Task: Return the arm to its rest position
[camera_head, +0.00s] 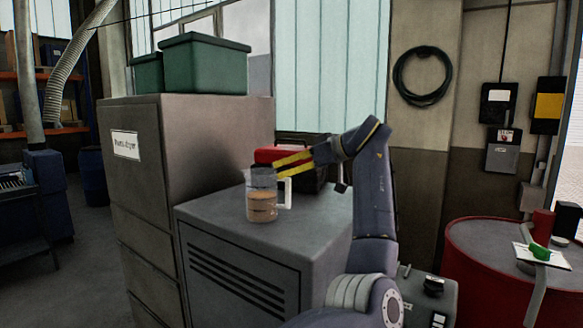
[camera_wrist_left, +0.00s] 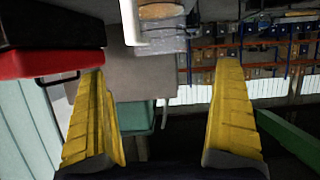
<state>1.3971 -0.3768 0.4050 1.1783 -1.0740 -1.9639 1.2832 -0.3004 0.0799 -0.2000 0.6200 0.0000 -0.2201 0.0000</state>
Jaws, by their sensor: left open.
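My left gripper (camera_head: 285,165) has yellow fingers and is at the end of my grey-blue arm, above the grey cabinet. In the left wrist view its two fingers (camera_wrist_left: 162,72) stand wide apart with nothing between them. A clear jug (camera_head: 262,206) with a white handle and brownish contents stands upright on the cabinet, just below and left of the fingertips in the head view. The jug (camera_wrist_left: 160,28) also shows, partly cut off, at the top of the left wrist view, apart from the fingers. My right gripper is not in view.
A red and black toolbox (camera_head: 312,178) sits behind my gripper. A tall grey cabinet (camera_head: 190,140) with green bins (camera_head: 205,65) stands left of the low cabinet (camera_head: 235,262). A red drum (camera_head: 480,265) stands at right. The low cabinet's front top is clear.

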